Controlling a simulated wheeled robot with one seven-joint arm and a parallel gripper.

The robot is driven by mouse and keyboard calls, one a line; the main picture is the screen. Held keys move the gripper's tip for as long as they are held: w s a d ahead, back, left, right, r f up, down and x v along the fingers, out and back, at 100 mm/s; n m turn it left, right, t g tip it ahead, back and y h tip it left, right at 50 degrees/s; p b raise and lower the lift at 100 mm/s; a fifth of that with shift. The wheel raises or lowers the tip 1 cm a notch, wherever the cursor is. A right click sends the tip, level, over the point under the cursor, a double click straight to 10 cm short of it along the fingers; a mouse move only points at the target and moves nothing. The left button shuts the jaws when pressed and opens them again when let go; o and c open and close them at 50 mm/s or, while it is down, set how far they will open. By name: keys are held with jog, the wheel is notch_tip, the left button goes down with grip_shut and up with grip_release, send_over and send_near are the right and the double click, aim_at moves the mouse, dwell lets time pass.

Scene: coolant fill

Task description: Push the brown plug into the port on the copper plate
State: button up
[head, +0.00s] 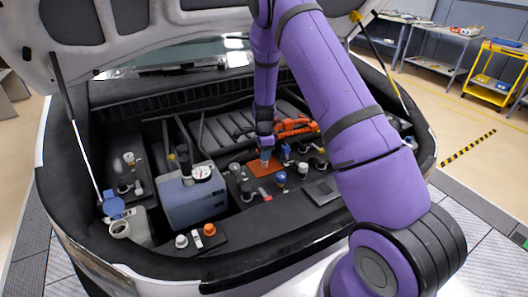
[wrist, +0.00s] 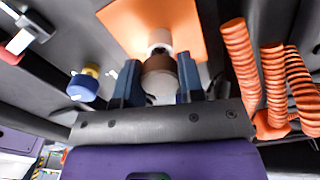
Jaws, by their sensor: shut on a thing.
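The copper plate (head: 258,170) lies in the middle of the engine bay, and it fills the top of the wrist view (wrist: 188,20). A pale round port (wrist: 159,37) stands on it. My gripper (wrist: 159,72) is shut on the brown plug (wrist: 160,66), with one blue finger on each side. The plug is in line with the port and partly covers it. I cannot tell whether the two touch. In the head view my gripper (head: 265,155) points down over the plate, and the plug is too small to make out.
Orange ribbed hoses (wrist: 275,75) run close to the right of my gripper. A blue cap (wrist: 83,86) is to its left. In the head view a blue-grey box with a gauge (head: 195,203) stands left of the plate. A blue-topped fitting (head: 281,178) stands near its front right.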

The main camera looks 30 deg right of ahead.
jog(key=shift+f, duration=0.9)
jog(key=o, duration=1)
notch_tip(320, 180, up, 11)
jog(key=shift+f, duration=0.15)
